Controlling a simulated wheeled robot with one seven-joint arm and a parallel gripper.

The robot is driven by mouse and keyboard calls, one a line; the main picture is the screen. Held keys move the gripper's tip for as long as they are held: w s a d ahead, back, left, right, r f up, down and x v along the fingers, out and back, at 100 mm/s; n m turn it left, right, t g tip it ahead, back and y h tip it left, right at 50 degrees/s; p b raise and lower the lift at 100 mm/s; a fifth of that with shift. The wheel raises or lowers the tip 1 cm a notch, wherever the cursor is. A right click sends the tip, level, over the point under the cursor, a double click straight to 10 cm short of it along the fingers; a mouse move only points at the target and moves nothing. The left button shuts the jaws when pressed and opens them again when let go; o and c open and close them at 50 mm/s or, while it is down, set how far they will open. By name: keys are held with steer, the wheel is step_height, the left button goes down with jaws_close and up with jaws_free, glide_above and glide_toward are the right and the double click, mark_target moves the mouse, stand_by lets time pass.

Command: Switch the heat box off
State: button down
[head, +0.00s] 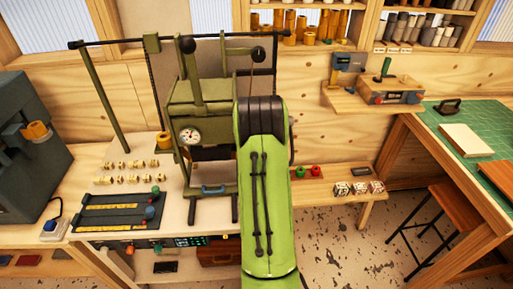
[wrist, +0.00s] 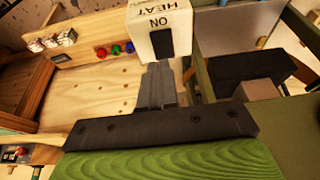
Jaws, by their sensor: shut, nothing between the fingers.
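The heat box (wrist: 178,14) is a small white box at the top of the wrist view, its label reading HEAT and ON upside down. A dark rocker switch (wrist: 162,43) sits in its face below the lettering. My gripper (wrist: 158,70) is shut and empty, its grey fingertips just below the switch in the picture. The tips overlap the box's lower edge; I cannot tell whether they touch it. In the head view my green arm covers the area, and neither the box nor the gripper shows there.
A green press (head: 200,105) with a gauge stands on the bench, left of my arm.

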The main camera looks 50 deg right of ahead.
steer(key=shift+x, duration=1.05)
steer(key=shift+s+a, duration=0.1)
steer(key=shift+a, duration=0.05)
